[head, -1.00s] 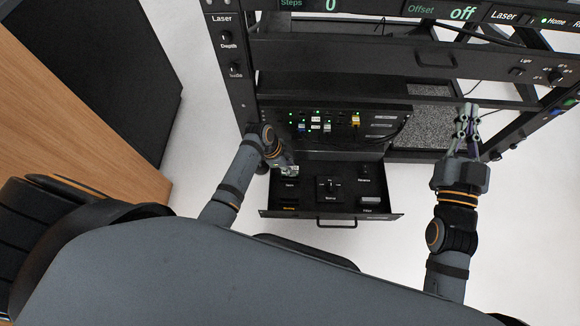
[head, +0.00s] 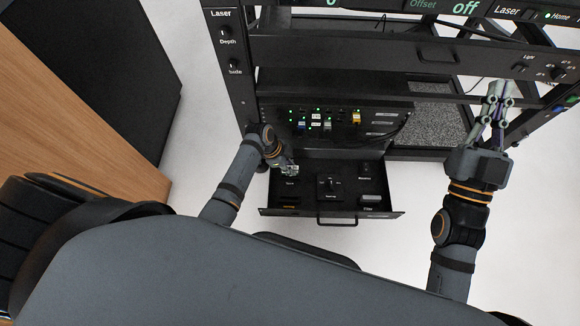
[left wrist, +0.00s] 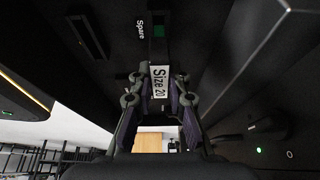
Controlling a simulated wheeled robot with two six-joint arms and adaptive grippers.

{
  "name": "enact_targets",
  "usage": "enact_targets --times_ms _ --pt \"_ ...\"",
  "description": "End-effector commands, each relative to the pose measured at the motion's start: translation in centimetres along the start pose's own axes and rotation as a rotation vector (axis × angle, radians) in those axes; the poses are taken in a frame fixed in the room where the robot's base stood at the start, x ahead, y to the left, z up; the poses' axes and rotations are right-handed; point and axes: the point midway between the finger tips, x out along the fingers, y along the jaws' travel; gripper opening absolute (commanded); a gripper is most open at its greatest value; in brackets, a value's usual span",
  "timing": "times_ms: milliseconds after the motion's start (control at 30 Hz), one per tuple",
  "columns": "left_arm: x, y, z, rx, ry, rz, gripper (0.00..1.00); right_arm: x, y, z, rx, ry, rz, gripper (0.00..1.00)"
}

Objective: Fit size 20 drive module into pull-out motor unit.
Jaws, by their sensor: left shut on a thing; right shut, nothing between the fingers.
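The pull-out motor unit is an open black drawer (head: 345,211) low in the rack, with labelled places inside. My left gripper (head: 288,169) is at the drawer's back left corner in the head view. In the left wrist view, my left gripper (left wrist: 158,100) is shut on the drive module (left wrist: 159,82), whose white label reads "Size 20". A dark slot with a green patch shows just beyond it, close to a "Spare" label. Whether the module is seated or only held above is not clear. My right gripper (head: 500,92) is shut and empty, at the rack's right side.
A panel (head: 325,122) with coloured plugs and green lights stands behind the drawer. A grey speckled surface (head: 437,108) lies to its right. The rack's left post (head: 232,70) is close to my left arm. White floor is clear in front of the drawer.

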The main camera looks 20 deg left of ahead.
Motion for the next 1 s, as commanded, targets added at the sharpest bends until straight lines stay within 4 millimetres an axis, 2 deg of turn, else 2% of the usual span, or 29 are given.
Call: enact_targets --times_ms 1000 --pt "-0.01 0.00 -0.01 0.000 0.000 0.000 0.00 0.47 0.03 -0.61 0.000 -0.002 0.000 0.00"
